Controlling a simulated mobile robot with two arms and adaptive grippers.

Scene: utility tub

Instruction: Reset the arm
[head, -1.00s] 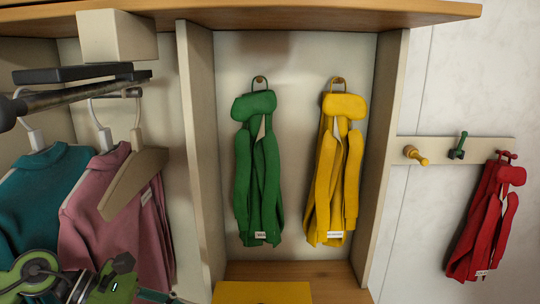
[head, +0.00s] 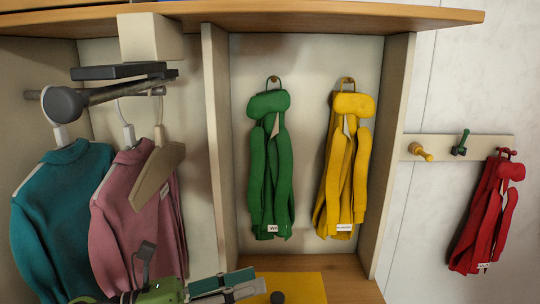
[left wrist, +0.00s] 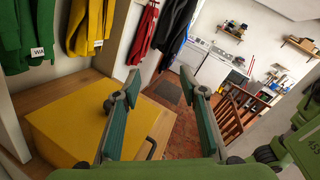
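My left gripper (head: 252,282) is at the bottom of the head view, in front of the lower part of the cubby. In the left wrist view its two teal-padded fingers (left wrist: 160,80) are spread apart, with only the floor and room seen between them. It holds nothing. A yellow box (left wrist: 65,125) lies on the wooden bench to the left of the fingers; it also shows behind the gripper in the head view (head: 308,287). I cannot tell how far the fingers are from it. No right gripper can be made out.
A green jacket (head: 270,175) and a yellow jacket (head: 342,175) hang on cubby hooks. A red jacket (head: 487,220) hangs from the right rail. Teal (head: 60,210) and pink (head: 130,220) garments hang at left, near a bare hanger (head: 157,175). A wooden chair (left wrist: 232,110) stands beyond the gripper.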

